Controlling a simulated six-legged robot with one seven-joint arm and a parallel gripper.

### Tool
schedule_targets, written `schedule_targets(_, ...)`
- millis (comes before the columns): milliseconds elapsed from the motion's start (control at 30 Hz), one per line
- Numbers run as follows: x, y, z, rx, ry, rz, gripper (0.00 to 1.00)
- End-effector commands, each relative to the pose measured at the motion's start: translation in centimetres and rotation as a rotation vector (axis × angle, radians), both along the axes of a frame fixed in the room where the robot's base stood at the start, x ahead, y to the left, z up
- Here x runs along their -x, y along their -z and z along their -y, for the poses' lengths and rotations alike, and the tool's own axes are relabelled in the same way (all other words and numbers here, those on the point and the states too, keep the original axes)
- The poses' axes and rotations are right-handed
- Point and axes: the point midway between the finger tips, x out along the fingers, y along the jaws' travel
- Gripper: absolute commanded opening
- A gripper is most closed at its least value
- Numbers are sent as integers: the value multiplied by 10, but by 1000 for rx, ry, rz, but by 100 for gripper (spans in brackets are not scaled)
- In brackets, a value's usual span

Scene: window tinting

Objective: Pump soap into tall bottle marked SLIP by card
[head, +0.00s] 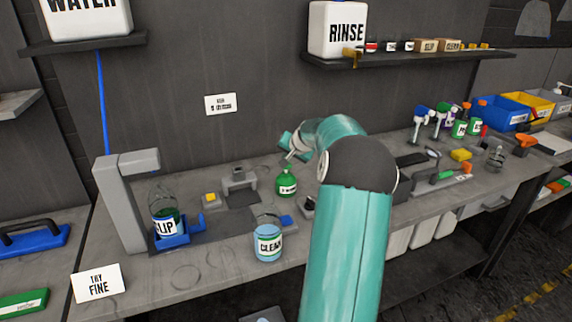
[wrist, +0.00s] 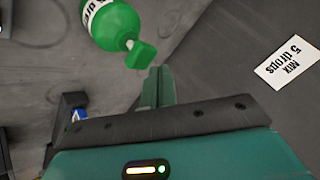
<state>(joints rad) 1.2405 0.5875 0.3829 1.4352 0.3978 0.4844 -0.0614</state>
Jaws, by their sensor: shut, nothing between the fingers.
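The clear bottle marked SLIP (head: 164,226) stands in a blue cradle under a grey spout at the left of the bench. The round green soap bottle (head: 286,184) stands near the bench's back; its green pump head (wrist: 141,54) shows in the wrist view. The card (head: 220,104) on the back wall reads "MIX 5 drops" in the wrist view (wrist: 288,62). My gripper (head: 289,151) is shut and empty, just above and behind the soap bottle. In the wrist view its fingers (wrist: 154,88) are beside the pump head, with no clear contact.
A jar marked CLEAN (head: 268,244) stands at the bench's front. A grey stand (head: 238,182) and a yellow button (head: 211,198) lie between SLIP and the soap. A card reading "TRY FINE" (head: 98,283) is at the front left. Spray bottles (head: 440,119) stand far right.

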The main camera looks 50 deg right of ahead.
Motion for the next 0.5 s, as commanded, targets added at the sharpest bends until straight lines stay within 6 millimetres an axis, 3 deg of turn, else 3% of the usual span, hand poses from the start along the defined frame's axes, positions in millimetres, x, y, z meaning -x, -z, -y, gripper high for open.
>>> schedule_targets(233, 0, -3, 0, 2, 0, 1, 0)
schedule_targets(500, 0, -26, 1, 4, 1, 1, 0)
